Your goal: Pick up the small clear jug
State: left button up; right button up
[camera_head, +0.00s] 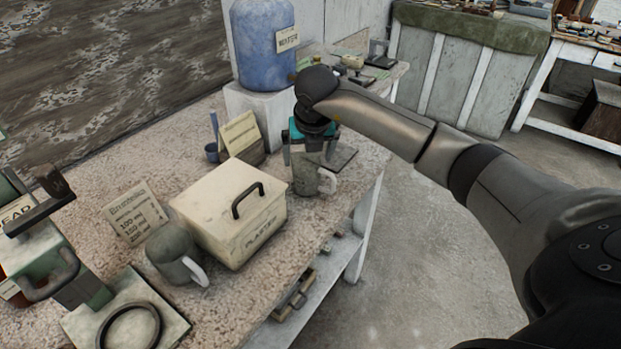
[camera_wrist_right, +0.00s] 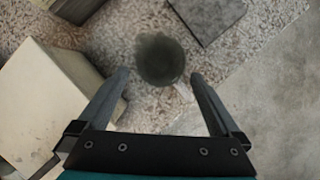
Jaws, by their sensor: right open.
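A small grey, see-through-looking jug (camera_head: 306,181) with a handle on its right stands upright on the speckled worktop, near its right edge. My right gripper (camera_head: 309,158) is directly above it, pointing down, and covers its top in the head view. In the right wrist view the jug (camera_wrist_right: 160,59) shows from above, just beyond and between the fingertips. My right gripper (camera_wrist_right: 160,77) is open and empty there; I cannot tell whether a finger touches the jug. A second grey jug (camera_head: 172,252) with a pale handle stands at the front left. My left gripper is not in view.
A cream lidded box (camera_head: 222,222) with a dark handle stands left of the jug. A blue water container (camera_head: 262,50) on a white block is behind. A card stand (camera_head: 240,135) and small blue cup (camera_head: 212,152) stand back left. Open floor lies to the right.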

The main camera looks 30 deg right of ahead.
aim_at(315, 179)
jog(key=shift+x, duration=1.5)
jog(key=shift+w, duration=0.1)
jog(key=shift+r, duration=0.1)
grip_shut()
